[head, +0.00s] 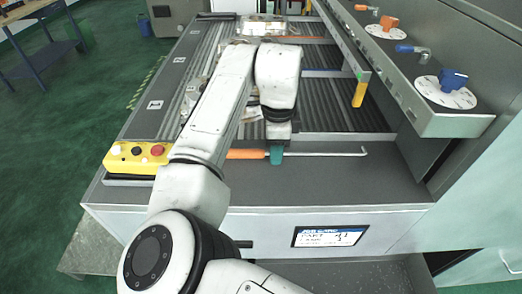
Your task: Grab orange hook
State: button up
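The orange hook lies on the grey front ledge of the machine in the head view, with its orange handle (246,154) to the left. Its thin metal rod runs right and ends in a small bent tip near the ledge's right part. My gripper (276,154) points down over the right end of the handle, where a teal piece shows. My arm and the gripper body hide part of the hook. I cannot tell whether the fingers touch the hook or are closed around it.
A yellow button box (137,157) sits at the ledge's left end. A ribbed conveyor bed (335,118) with castings lies behind. A sloped panel (435,122) with blue and orange knobs stands at right, and a yellow handle (359,94) hangs nearby. The ledge's right part is mostly clear.

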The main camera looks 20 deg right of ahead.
jog(key=shift+c, duration=0.2)
grip_shut()
jog(key=shift+r, duration=0.1)
